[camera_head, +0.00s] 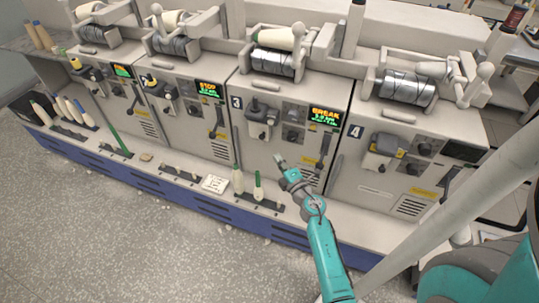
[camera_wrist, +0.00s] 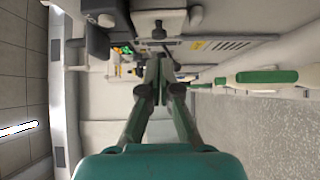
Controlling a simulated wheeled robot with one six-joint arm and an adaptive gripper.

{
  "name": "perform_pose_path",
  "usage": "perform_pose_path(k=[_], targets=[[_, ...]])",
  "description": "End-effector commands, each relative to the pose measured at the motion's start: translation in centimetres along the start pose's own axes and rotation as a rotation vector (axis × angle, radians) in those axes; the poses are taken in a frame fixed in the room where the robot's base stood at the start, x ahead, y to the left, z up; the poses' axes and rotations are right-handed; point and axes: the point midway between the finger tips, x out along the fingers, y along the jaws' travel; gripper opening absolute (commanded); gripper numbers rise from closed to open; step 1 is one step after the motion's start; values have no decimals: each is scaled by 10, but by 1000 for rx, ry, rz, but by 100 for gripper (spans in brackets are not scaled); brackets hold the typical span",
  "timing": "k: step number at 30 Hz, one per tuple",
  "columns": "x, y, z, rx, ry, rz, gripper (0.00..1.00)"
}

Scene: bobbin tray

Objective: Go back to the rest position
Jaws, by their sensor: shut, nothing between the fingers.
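My gripper (camera_head: 279,160) is in front of the machine unit marked 3 (camera_head: 270,150), above the shelf along the machine's foot. In the wrist view my gripper (camera_wrist: 160,62) has its two fingers together, with nothing between them. A green-and-white bobbin (camera_head: 258,187) stands on the shelf below and left of the gripper. In the wrist view a green-and-white bobbin (camera_wrist: 266,77) shows at the right, apart from the fingers.
Units marked 3 and 4 (camera_head: 400,150) stand close behind the gripper. A pale slanted pole (camera_head: 450,225) stands at the right. The speckled floor (camera_head: 120,240) in front is clear.

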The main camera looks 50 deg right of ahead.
Motion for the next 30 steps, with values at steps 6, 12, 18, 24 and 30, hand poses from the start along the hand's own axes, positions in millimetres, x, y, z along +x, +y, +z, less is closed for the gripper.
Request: perform_pose_path(k=[6,12,18,24,30], targets=[[-14,0,8,0,0,0,0],[-15,0,9,0,1,1,0],[-28,-3,-7,40,17,1,0],[-86,-8,-66,231,73,0,0],[-160,-4,-118,467,127,-26,0]])
